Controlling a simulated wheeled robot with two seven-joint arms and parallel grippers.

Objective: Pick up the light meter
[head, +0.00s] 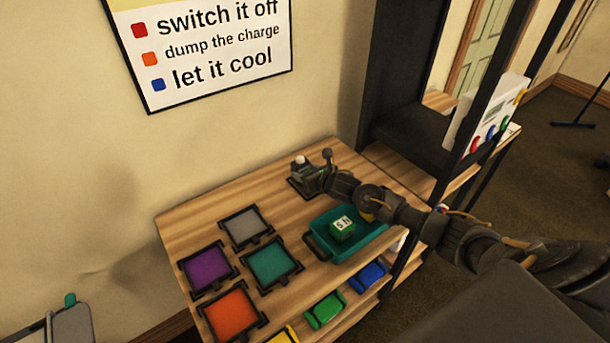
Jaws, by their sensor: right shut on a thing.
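The light meter (299,162), a small grey piece with a pale, rounded top, is at the back of the wooden table. My right gripper (312,176) reaches in from the right and is shut on it. The fingers hide part of the meter. A dark-edged pad (296,188) lies directly under it; I cannot tell whether the meter touches the pad. My left gripper is not in view.
Grey (245,228), purple (207,269), teal (271,266) and orange (232,313) framed pads lie left.

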